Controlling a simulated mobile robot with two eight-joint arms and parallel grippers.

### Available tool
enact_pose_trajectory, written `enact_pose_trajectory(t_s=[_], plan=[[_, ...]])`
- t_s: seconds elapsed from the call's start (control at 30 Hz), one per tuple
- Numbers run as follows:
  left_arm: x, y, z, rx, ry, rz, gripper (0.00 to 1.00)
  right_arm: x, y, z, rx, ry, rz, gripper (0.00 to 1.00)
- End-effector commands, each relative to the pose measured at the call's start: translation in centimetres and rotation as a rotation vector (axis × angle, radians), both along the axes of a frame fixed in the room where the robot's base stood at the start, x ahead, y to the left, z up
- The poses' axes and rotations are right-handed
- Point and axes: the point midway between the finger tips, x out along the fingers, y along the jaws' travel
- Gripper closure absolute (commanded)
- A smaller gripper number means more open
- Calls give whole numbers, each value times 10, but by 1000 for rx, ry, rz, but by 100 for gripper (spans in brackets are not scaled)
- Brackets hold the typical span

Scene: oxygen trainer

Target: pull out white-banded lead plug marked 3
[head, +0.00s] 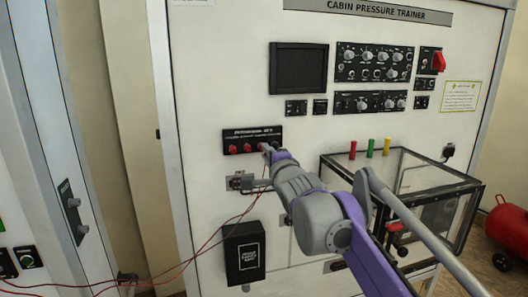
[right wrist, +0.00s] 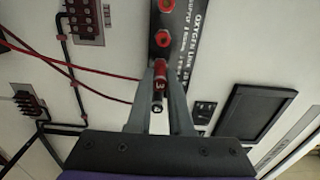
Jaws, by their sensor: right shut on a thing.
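The black oxygen panel (head: 236,136) is on the white trainer wall in the head view, with red round sockets along its lower edge. It also shows in the right wrist view (right wrist: 185,48), with red sockets (right wrist: 162,38) above my gripper. My right gripper (head: 266,148) is at the panel's right end. In the right wrist view its fingers (right wrist: 160,74) are shut on a red and dark lead plug (right wrist: 158,84) with a pale band. No number on it is legible. Whether the plug is still seated in its socket cannot be told. My left gripper is out of view.
Thin red leads (head: 215,228) hang across the lower left; they also run left in the right wrist view (right wrist: 75,58). A black box (head: 244,252) is below the panel. A clear glass case (head: 405,170) stands to the right of my arm.

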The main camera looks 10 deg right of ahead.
Motion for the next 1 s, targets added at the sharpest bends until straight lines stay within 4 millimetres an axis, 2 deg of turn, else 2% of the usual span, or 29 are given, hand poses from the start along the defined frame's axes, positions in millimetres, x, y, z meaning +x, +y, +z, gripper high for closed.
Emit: enact_pose_trajectory(t_s=[1.0], plan=[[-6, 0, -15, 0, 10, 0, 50, -40, -1, -1, 0, 1, 0, 100]])
